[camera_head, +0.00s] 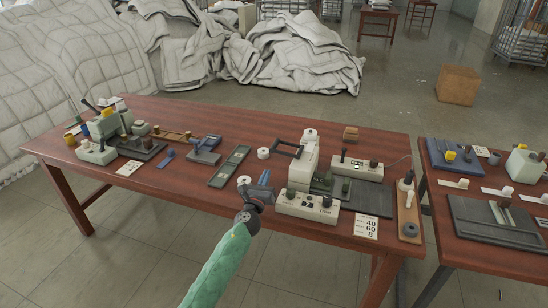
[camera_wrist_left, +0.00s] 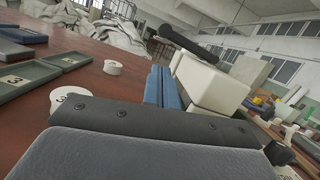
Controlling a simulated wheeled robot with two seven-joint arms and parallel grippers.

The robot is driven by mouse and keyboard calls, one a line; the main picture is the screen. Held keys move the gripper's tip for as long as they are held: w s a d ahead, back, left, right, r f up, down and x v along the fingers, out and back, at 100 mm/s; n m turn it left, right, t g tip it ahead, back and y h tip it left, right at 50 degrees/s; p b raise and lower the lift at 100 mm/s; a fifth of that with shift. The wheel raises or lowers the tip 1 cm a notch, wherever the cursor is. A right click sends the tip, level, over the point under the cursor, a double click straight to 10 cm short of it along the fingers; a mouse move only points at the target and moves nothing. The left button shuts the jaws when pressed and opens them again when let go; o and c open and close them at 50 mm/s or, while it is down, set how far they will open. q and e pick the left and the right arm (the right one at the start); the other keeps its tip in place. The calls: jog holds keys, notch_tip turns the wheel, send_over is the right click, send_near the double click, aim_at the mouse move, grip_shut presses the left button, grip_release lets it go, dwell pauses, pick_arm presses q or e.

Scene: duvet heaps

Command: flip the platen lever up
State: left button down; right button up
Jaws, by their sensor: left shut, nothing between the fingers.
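A cream press (camera_head: 302,162) stands right of the centre of the long wooden table. A dark bar-like handle (camera_head: 286,149), which looks like the platen lever, sticks out to the left from its upper part. In the left wrist view a black bar (camera_wrist_left: 176,40) rises beside the cream body (camera_wrist_left: 212,82). My left gripper (camera_head: 264,177) is shut and empty, left of the press and below the handle in the picture. Its blue fingers (camera_wrist_left: 158,86) look close to the cream body in the left wrist view; contact cannot be told. My right gripper is out of view.
A control box (camera_head: 307,205) with knobs sits in front of the press, another box (camera_head: 356,166) to its right. White rolls (camera_head: 263,153) and a grey tray (camera_head: 229,166) lie left of it. A second machine (camera_head: 108,125) stands at the table's left end.

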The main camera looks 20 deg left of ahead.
pick_arm(q)
jog(key=shift+m, duration=0.3)
